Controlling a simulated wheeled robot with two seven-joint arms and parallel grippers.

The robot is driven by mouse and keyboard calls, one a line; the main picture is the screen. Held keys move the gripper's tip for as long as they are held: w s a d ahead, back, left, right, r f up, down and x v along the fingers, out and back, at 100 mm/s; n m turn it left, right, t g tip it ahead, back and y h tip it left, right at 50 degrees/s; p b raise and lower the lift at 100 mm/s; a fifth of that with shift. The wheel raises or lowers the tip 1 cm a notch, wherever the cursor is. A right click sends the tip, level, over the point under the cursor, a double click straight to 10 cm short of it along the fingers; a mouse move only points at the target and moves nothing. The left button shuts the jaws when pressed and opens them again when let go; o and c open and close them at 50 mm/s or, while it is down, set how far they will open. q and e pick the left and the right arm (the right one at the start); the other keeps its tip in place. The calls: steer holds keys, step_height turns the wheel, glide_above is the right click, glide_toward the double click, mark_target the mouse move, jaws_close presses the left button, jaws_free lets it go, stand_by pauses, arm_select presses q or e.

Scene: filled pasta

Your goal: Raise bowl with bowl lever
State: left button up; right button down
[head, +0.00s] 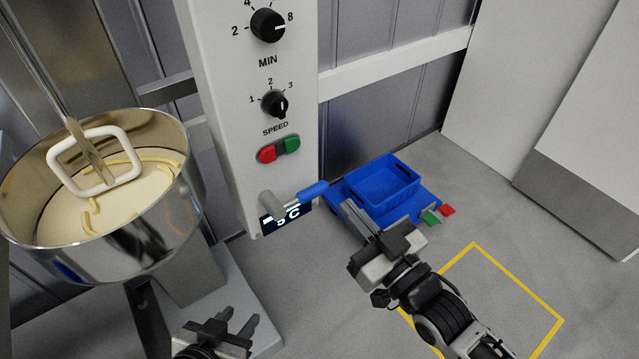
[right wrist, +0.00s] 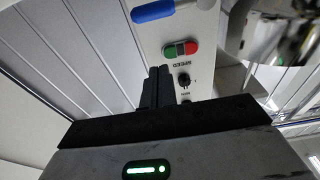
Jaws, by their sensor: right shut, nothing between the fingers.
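The bowl lever (head: 312,191) has a blue grip on a grey arm, on the mixer column below the red and green buttons. It sticks out to the right, and its blue grip also shows at the top of the right wrist view (right wrist: 153,11). The steel bowl (head: 100,255) with pale dough hangs at the left, with the mixing tool inside it. My right gripper (head: 349,206) is shut and empty, its tips close to the right of the lever's end and apart from it. My left gripper (head: 222,325) is low in the head view, fingers spread and empty.
The mixer column (head: 220,110) carries MIN and SPEED knobs and a display partly hidden by the lever. A yellow floor outline (head: 520,285) lies at right.

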steer(key=shift+a+r, duration=0.1)
steer(key=shift+r, duration=0.05)
steer(key=r, duration=0.2)
glide_above(320, 190)
steer(key=f, duration=0.1)
steer(key=s+f, duration=0.1)
steer(key=f, duration=0.1)
steer(key=shift+a+f+p, duration=0.1)
steer(key=shift+a+p, duration=0.05)
steer(key=shift+p, duration=0.2)
steer(key=shift+s+f, duration=0.15)
steer(key=shift+f, duration=0.55)
steer(key=shift+d, duration=0.2)
